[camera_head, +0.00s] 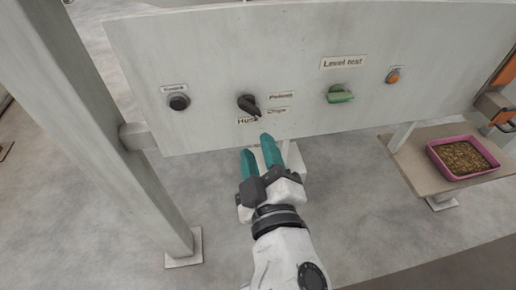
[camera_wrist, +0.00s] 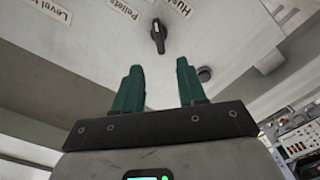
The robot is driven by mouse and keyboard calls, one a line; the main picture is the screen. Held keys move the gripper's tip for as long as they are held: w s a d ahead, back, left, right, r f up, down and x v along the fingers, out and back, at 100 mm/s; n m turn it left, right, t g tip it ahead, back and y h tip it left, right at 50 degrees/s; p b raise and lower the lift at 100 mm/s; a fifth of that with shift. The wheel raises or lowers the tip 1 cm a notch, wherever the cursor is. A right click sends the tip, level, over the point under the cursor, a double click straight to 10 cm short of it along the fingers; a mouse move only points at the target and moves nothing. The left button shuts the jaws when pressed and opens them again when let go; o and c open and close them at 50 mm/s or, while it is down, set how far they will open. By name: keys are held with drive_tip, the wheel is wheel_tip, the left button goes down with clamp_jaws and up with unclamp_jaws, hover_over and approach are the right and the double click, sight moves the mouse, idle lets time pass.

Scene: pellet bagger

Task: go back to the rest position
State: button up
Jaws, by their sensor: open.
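My gripper (camera_head: 259,157) is open and empty, with two teal fingers pointing up toward the grey control panel (camera_head: 215,75). In the wrist view the fingers of my gripper (camera_wrist: 160,85) stand wide apart. A black selector knob (camera_head: 248,104) on the panel is just above and beyond the fingertips. In the wrist view the same black knob (camera_wrist: 158,37) shows above the gap between the fingers. Nothing is between the fingers, and they appear apart from the knob.
The panel also carries a black button (camera_head: 179,102), a green knob (camera_head: 340,94) and an orange button (camera_head: 393,76). A grey post (camera_head: 110,130) stands at the left. A pink tray (camera_head: 437,155) of brown pellets sits on a low stand at the right. Floor below the panel is open.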

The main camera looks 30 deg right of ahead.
idle(0.3)
drive_tip(key=s+d+f+m+g+p, duration=0.4)
drive_tip(key=s+d+f+g+p, duration=0.25)
drive_tip(key=d+f+g, duration=0.4)
drive_tip(key=s+d+f+m+g+y+p, duration=0.1)
drive_tip(key=s+f+g+y+p, duration=0.3)
drive_tip(key=s+f, duration=0.3)
drive_tip(key=s+g+y, duration=0.1)
drive_tip(key=s, duration=0.4)
drive_tip(key=shift+s+f+m+g, duration=0.35)
drive_tip(key=shift+s+m, duration=0.05)
drive_tip(key=shift+o, duration=0.2)
drive_tip(key=shift+d, duration=0.1)
